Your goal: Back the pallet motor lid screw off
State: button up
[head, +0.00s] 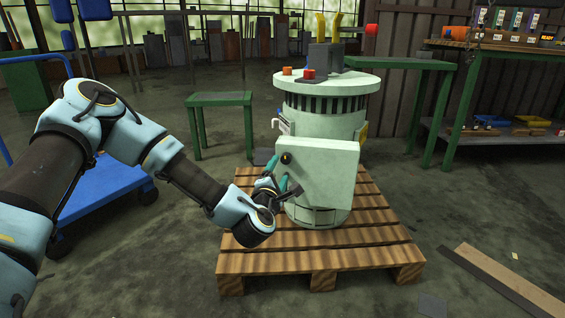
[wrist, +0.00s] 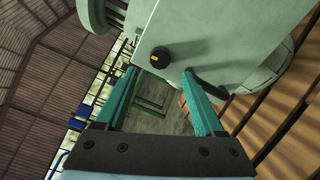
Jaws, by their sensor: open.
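The pale green motor (head: 325,115) stands upright on the wooden pallet (head: 270,262). Its square lid (head: 328,178) faces the front and also shows in the wrist view (wrist: 225,45). The lid screw (head: 286,158) is a black round knob near the lid's upper left corner. In the wrist view the screw (wrist: 160,57), with a small yellow-orange mark, appears just beyond the fingertips and between them. My gripper (head: 275,178) is at the lid's left edge, below the screw. In the wrist view my gripper (wrist: 159,72) has its teal fingers apart and nothing between them.
A small green table (head: 220,99) is behind left, and a blue cart (head: 100,190) is at left. A green workbench (head: 480,50) is at right. Planks (head: 510,280) lie on the floor at right.

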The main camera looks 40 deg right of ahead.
jog(key=v, duration=0.5)
jog(key=shift+p, duration=0.35)
